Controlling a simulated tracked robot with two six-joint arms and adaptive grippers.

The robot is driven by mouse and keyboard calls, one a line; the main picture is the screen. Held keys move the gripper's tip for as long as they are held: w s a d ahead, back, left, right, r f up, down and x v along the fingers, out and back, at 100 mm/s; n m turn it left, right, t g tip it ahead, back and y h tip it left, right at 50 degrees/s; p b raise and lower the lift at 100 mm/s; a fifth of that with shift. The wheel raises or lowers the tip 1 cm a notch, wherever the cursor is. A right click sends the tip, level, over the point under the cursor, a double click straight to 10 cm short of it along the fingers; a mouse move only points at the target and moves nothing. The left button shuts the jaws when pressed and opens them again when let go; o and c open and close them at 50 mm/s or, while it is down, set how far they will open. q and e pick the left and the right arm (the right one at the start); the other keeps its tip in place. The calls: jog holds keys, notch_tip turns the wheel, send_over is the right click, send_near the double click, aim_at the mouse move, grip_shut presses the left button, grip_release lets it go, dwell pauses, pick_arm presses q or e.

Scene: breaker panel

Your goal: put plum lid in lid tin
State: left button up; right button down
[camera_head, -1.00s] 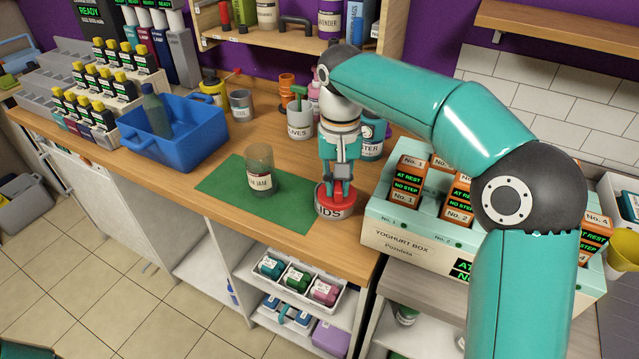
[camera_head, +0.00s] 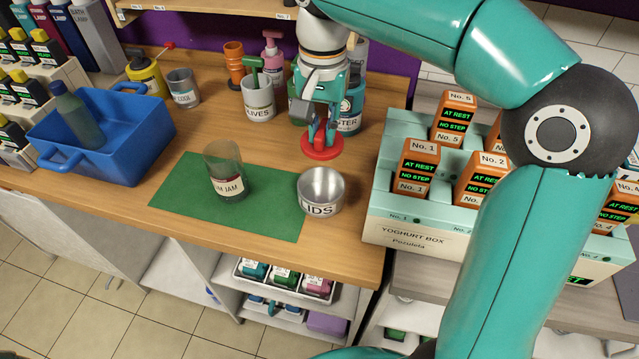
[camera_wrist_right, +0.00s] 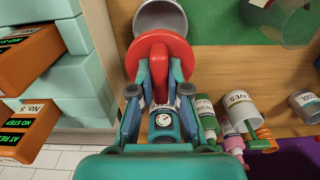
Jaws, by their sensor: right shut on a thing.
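My right gripper (camera_head: 323,135) is shut on the red lid (camera_head: 322,150) and holds it flat, behind the tin in the head view. The lid tin (camera_head: 320,190), a round metal tin marked "IDS" in the visible part of its label, stands open on the counter; its inside looks empty. In the right wrist view the gripper (camera_wrist_right: 160,85) has the red lid (camera_wrist_right: 160,50) between its fingers, and the lid overlaps the near rim of the tin (camera_wrist_right: 160,15). A glass jar (camera_head: 226,172) with a label ending in "M JAM" stands lidless on the green mat (camera_head: 180,190). My left gripper is out of view.
The yoghurt box (camera_head: 410,237) with orange cartons stands right of the tin. A white cup marked "LIVES" (camera_head: 258,100), bottles and an orange holder (camera_head: 234,62) stand behind. A blue bin (camera_head: 120,145) is at left. Counter between mat and bin is clear.

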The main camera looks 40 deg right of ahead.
notch_tip(320, 180, down, 14)
jog(key=shift+f+b, duration=0.1)
jog(key=shift+b, duration=0.25)
jog(key=shift+f, duration=0.2)
jog(key=c, duration=1.1)
grip_release()
jog(key=shift+c, duration=0.2)
jog(key=shift+r, duration=0.15)
notch_tip(320, 180, up, 12)
jog(key=shift+r+p, duration=0.1)
jog(key=shift+p, duration=0.3)
